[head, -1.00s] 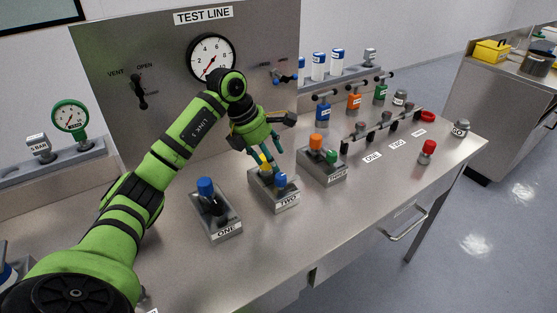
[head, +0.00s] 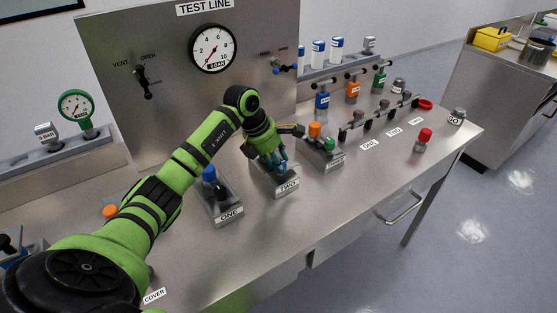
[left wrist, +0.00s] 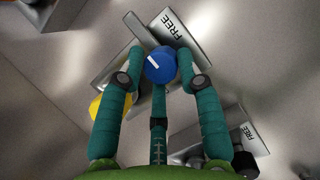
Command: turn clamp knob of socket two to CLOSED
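Socket two (head: 284,190) is a grey block labelled TWO on the bench, mostly hidden in the head view by my left gripper (head: 272,166). In the left wrist view its blue knob (left wrist: 160,66) has a white pointer line slanting up-left, and a FREE label (left wrist: 172,27) lies beyond it. The teal fingers of my left gripper (left wrist: 160,75) surround the knob, one at each side and one nearer the camera. The side fingertips lie very close to it; I cannot tell whether they press on it. A yellow part (left wrist: 100,108) shows left of the fingers. My right gripper is out of view.
Socket ONE (head: 222,205), with a blue top, stands left of socket two. Socket THREE (head: 322,155), with orange and green tops, stands to the right. The front bench surface is clear.

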